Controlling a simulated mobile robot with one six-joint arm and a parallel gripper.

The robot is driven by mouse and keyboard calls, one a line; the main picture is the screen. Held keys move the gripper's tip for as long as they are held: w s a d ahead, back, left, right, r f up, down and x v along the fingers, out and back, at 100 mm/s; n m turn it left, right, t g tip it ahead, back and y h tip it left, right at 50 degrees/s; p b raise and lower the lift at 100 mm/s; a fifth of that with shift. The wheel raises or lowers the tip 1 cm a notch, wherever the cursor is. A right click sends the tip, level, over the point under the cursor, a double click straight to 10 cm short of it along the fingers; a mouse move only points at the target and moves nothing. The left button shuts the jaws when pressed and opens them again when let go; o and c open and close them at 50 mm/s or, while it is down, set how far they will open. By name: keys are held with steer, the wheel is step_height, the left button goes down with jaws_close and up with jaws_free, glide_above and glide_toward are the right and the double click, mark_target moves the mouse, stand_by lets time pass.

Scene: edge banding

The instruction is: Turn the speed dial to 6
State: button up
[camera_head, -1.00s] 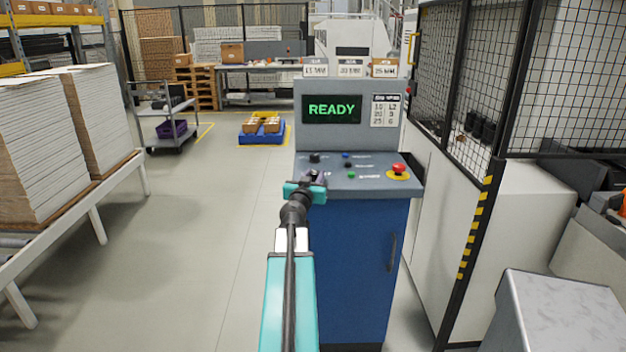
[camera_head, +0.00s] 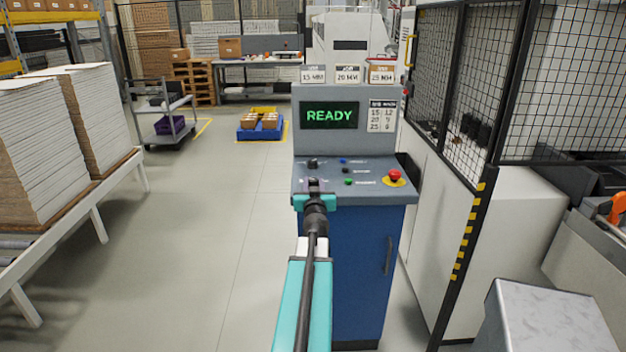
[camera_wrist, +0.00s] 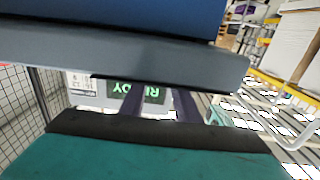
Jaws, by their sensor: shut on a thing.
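The control console (camera_head: 345,130) has a sloped grey panel (camera_head: 330,196) with a black knob (camera_head: 312,163) at its left. My gripper (camera_head: 314,184) is at the panel's front left, below that knob, with its jaws closed around a small dark dial that the fingers largely hide. The dial's pointer and scale cannot be read. In the wrist view the two dark fingers (camera_wrist: 158,104) reach behind the panel's grey edge (camera_wrist: 120,55), which hides their tips. The screen (camera_head: 330,116) shows READY in green.
A red emergency button (camera_head: 395,176) on a yellow base is at the panel's right, with small blue, black and green buttons between. A mesh fence (camera_head: 450,90) stands close on the right.

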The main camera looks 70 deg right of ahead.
steer(key=shift+s+f, duration=0.2)
steer(key=shift+s, duration=0.05)
stand_by(0.3)
steer(key=o, duration=1)
steer(key=shift+o, duration=0.2)
steer(key=shift+w+r, duration=0.1)
steer(key=shift+a, duration=0.15)
